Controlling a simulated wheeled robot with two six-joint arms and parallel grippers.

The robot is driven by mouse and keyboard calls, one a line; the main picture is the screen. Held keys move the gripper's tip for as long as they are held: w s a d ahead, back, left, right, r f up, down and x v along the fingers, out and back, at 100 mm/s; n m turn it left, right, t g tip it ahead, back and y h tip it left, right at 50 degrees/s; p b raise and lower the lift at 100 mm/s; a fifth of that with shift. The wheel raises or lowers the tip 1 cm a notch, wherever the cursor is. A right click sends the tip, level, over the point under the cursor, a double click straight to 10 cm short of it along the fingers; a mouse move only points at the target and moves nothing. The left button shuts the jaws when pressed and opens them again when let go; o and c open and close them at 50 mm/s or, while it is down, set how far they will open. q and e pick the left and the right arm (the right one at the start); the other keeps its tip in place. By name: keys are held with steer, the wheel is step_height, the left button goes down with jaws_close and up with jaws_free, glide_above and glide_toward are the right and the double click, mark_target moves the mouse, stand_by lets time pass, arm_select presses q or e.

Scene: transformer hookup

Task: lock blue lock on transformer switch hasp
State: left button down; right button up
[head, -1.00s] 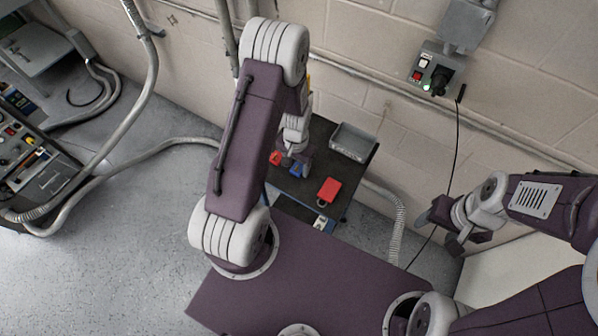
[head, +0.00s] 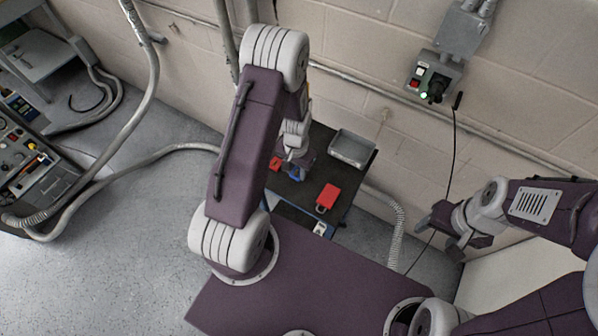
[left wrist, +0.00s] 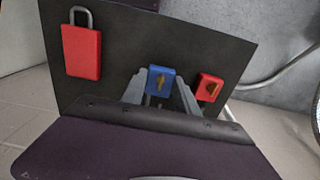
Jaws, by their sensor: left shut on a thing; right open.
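A small blue lock (head: 295,173) shows on the dark cart top in the head view, partly covered by my left arm. In the left wrist view the blue lock (left wrist: 160,81) sits between the grey fingers of my left gripper (left wrist: 160,92), which is shut on it. I cannot tell whether the lock is clear of the surface. My right gripper (head: 440,228) is open and empty at the right, in front of the wall. A grey switch box (head: 433,75) with red and white parts, a green light and a black knob is on the wall. Its hasp is too small to make out.
A large red padlock (head: 328,196) and a small red lock (head: 275,163) lie on the cart (head: 340,215); the wrist view shows them on either side of the blue lock. A grey tray (head: 352,148) stands at the cart's back. A black cord (head: 453,150) hangs by the switch box.

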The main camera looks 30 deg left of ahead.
arm_select(q)
step_height(320, 180, up, 5)
steer(key=p, duration=0.3)
steer(key=shift+f, duration=0.2)
